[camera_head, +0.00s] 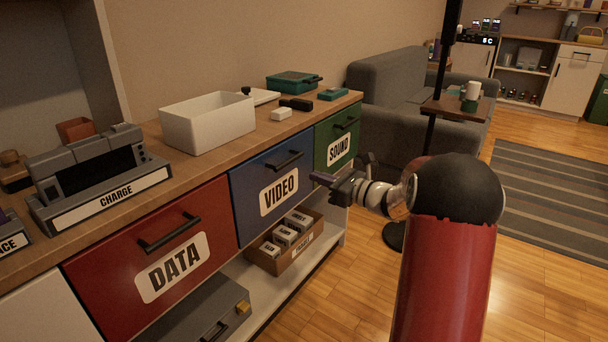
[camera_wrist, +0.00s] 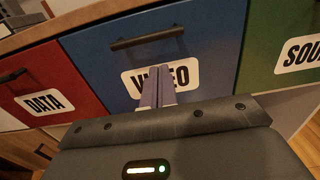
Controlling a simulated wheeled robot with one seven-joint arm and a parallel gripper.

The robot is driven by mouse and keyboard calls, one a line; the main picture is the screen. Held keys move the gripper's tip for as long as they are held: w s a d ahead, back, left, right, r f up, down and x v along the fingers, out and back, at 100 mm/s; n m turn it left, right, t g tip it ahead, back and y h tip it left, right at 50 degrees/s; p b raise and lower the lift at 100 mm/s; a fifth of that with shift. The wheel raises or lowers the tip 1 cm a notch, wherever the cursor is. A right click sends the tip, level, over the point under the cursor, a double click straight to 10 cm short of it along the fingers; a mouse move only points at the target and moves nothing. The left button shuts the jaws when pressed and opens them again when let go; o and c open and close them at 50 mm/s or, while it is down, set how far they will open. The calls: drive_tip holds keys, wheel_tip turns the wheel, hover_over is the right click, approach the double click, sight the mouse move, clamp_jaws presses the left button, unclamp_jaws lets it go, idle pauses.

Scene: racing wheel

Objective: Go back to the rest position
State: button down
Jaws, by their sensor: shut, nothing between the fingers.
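My gripper (camera_head: 324,179) is at the end of my red and black arm, in front of the cabinet. In the head view it stands out near the blue VIDEO drawer (camera_head: 272,184) and the green SOUND drawer (camera_head: 337,137). In the wrist view the fingers of my gripper (camera_wrist: 156,98) are together and empty. They point at the VIDEO drawer (camera_wrist: 205,62) and cover part of its label. The red DATA drawer (camera_head: 161,258) is to the left. All three drawers look shut.
On the counter are a white bin (camera_head: 208,122), a CHARGE dock (camera_head: 100,176), a green case (camera_head: 294,82) and small devices. A cardboard box (camera_head: 285,241) and a grey case (camera_head: 200,315) sit on the low shelf. A black pole stand (camera_head: 430,140) is behind my arm. Floor is clear at right.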

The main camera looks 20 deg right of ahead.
drive_tip(key=v, duration=0.5)
drive_tip(key=s+a+n+g+h, duration=0.2)
drive_tip(key=s+a+n+g, duration=0.7)
drive_tip(key=s+a+n, duration=0.55)
drive_tip(key=s+d+f+n+h, duration=0.1)
drive_tip(key=s+n+h, duration=0.8)
drive_tip(key=s+n, duration=0.5)
drive_tip(key=s, duration=0.4)
drive_tip(key=shift+s+f, duration=0.25)
drive_tip(key=shift+f, duration=0.05)
